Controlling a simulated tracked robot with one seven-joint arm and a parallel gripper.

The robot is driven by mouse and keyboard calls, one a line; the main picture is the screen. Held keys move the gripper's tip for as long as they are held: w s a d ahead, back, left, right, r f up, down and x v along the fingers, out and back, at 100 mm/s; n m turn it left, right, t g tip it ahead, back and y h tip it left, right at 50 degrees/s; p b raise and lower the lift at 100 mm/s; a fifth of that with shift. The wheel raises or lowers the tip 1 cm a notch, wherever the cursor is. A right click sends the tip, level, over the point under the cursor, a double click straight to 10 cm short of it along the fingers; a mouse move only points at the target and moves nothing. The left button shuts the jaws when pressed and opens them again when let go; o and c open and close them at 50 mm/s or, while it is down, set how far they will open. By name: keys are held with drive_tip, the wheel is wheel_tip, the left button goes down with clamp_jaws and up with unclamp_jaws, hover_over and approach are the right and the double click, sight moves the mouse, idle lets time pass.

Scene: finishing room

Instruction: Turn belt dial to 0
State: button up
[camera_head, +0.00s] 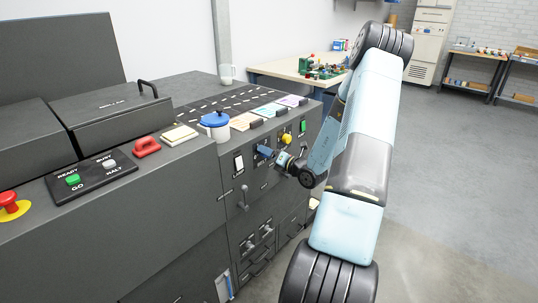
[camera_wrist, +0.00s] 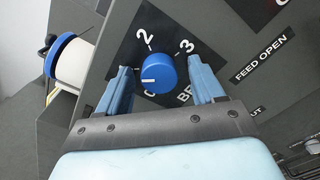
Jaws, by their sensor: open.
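The belt dial (camera_wrist: 158,70) is a round blue knob on a black label plate, seen in the wrist view. Its white pointer line points left. The numerals 2 and 3 show above it; a character below it and the word starting "BE" are partly covered. My gripper (camera_wrist: 157,66) is open, with one blue finger on each side of the dial. Small gaps seem to show between fingers and knob; contact is not clear.
A yellow knob (camera_head: 287,138), a green switch (camera_head: 303,126) and a white switch (camera_head: 239,163) are nearby. Open floor (camera_head: 440,190) lies to the right.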

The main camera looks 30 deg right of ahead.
drive_tip(key=c, duration=1.1)
drive_tip(key=shift+o, duration=0.2)
drive_tip(key=shift+n, duration=0.4)
drive_tip(key=n, duration=1.3)
drive_tip(key=shift+s+f, duration=0.1)
drive_tip(key=shift+a, duration=0.1)
